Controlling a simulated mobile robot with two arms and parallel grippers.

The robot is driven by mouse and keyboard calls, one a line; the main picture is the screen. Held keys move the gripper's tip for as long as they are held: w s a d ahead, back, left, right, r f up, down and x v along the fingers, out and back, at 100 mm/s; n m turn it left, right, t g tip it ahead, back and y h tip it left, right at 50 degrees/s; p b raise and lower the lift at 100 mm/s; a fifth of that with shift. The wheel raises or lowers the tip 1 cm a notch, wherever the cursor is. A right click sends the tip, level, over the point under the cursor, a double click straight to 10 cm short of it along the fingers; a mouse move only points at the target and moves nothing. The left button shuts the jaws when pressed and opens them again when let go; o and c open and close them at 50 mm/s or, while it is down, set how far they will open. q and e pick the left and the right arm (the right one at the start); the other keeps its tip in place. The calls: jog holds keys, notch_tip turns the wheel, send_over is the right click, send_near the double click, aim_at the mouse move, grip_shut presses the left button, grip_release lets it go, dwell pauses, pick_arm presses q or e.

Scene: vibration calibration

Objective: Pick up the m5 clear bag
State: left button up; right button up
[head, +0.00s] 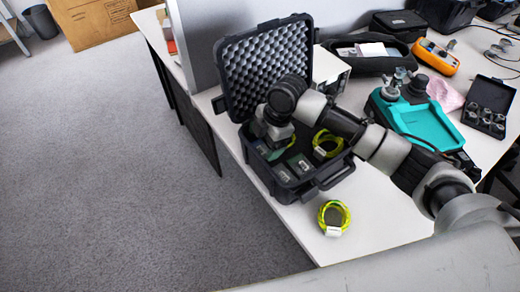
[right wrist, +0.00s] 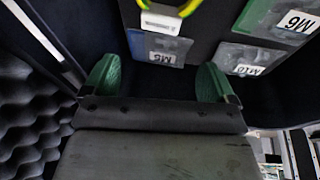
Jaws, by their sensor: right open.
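The m5 clear bag (right wrist: 160,50) lies in the open black case, its white M5 label upside down in the right wrist view. My right gripper (right wrist: 158,79) is open, with its two green fingertips apart and nothing between them. The bag lies just beyond the gap between the fingertips; I cannot tell if they touch it. In the head view my right gripper (head: 278,138) reaches down into the case (head: 322,180), and the arm hides part of the inside. I cannot single out the m5 bag there. My left gripper is not in view.
An M10 bag (right wrist: 247,62) and an M6 bag (right wrist: 280,18) lie beside it. A yellow-green cable (right wrist: 190,8) is close by. The foam-lined lid (head: 262,65) stands open behind. Another cable coil (head: 334,217) lies on the white table in front of the case.

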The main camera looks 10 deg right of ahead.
aim_at(261, 151)
jog(key=shift+x, duration=1.65)
jog(key=shift+s, duration=0.2)
jog(key=shift+c, duration=0.4)
jog(key=shift+f, duration=0.1)
jog(key=c, duration=0.6)
